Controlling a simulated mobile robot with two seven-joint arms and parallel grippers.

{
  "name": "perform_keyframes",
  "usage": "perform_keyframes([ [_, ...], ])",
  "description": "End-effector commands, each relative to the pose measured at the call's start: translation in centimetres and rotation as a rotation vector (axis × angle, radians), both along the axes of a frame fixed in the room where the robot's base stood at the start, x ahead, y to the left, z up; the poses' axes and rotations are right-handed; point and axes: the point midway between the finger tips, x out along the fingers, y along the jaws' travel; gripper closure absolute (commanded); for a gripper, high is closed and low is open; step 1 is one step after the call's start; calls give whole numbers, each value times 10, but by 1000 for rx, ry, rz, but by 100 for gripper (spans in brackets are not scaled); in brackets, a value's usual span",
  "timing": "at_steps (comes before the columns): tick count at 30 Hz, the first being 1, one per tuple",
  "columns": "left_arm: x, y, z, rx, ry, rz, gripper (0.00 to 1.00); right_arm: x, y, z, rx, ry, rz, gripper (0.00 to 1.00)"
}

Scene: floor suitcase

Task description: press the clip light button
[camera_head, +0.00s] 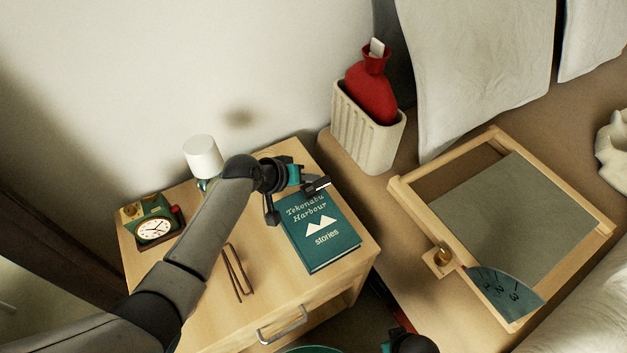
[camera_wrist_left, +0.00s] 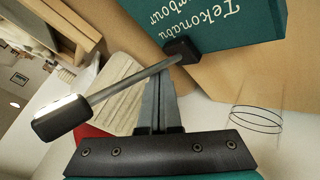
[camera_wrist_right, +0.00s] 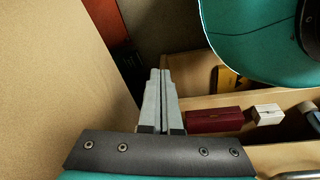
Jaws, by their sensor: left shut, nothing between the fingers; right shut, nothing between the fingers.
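The clip light is a small black lamp head (camera_wrist_left: 62,118) on a thin grey rod, with a black clip (camera_wrist_left: 182,50) at the edge of the green book (camera_wrist_left: 225,18). In the head view the lamp head (camera_head: 317,187) shows over the top of the book (camera_head: 320,235); the clip is hidden there. My left gripper (camera_head: 306,180) is shut and empty beside the light. In the left wrist view its fingertips (camera_wrist_left: 160,80) are close to the rod, just short of the clip; I cannot tell if they touch. No button can be made out. My right gripper (camera_wrist_right: 160,72) is shut and empty.
The book lies on a wooden nightstand (camera_head: 210,300) with a green clock (camera_head: 153,228), a white-shaded lamp (camera_head: 203,157) and folded glasses (camera_head: 235,272). A ribbed bin (camera_head: 365,130) holds a red hot-water bottle (camera_head: 372,92). A wooden bed tray (camera_head: 395,192) is at right.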

Motion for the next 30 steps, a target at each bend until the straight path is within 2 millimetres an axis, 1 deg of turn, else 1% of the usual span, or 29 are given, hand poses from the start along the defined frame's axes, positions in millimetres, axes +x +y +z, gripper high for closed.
perform_keyframes([
  [7, 0, 0, -1, 0, 0, 0, 100, 0, 0, -1, 0, 1, 0, 100],
  [11, 0, 0, -1, 0, 0, 0, 100, -5, -4, -8, -4, 2, 0, 100],
  [18, 0, 0, -1, 0, 0, 0, 100, -17, -13, -26, -13, 4, 1, 100],
  [30, 0, 0, 18, 0, -1, 1, 100, -47, -36, -37, -33, 6, 2, 100],
])
